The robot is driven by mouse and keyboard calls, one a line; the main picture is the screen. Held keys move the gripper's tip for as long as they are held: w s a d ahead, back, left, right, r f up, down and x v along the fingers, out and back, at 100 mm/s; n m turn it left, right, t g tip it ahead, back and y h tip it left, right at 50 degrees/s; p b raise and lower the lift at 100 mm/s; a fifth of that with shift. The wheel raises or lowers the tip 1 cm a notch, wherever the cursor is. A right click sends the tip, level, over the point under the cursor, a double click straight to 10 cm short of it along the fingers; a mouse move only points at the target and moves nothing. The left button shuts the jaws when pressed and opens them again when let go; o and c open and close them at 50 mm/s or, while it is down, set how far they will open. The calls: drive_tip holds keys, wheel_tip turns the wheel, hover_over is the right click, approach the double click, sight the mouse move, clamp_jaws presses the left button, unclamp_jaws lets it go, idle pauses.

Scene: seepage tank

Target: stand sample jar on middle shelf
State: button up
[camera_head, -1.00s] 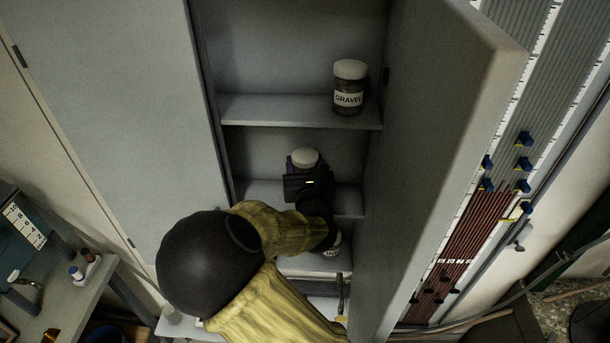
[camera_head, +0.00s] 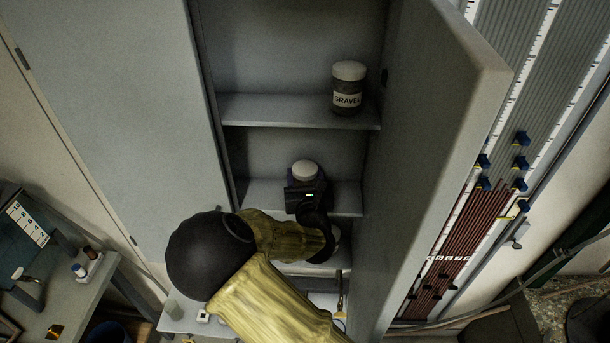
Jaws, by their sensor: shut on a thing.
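The sample jar (camera_head: 304,170) shows only its pale lid and a bit of its dark body, at the middle shelf of the open cabinet. My gripper (camera_head: 304,192) is in front of it and shut on it, hiding most of the jar and its base. The jar looks upright. The middle shelf (camera_head: 264,194) is a grey board with its left part bare. I cannot tell whether the jar touches the shelf.
A jar labelled GRAVEL (camera_head: 348,88) stands at the right of the upper shelf (camera_head: 270,111). The open cabinet door (camera_head: 425,150) stands close on the right of my arm. A side table (camera_head: 70,300) is at left.

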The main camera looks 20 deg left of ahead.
drive_tip(key=o, duration=1.2)
drive_tip(key=shift+w+f, duration=0.1)
drive_tip(key=shift+w, duration=0.05)
drive_tip(key=shift+c, duration=0.2)
drive_tip(key=shift+a, duration=0.1)
drive_tip(key=shift+s, duration=0.2)
drive_tip(key=shift+s+d, duration=0.2)
drive_tip(key=shift+s, duration=0.2)
drive_tip(key=b+v, duration=0.3)
drive_tip(key=v, duration=0.8)
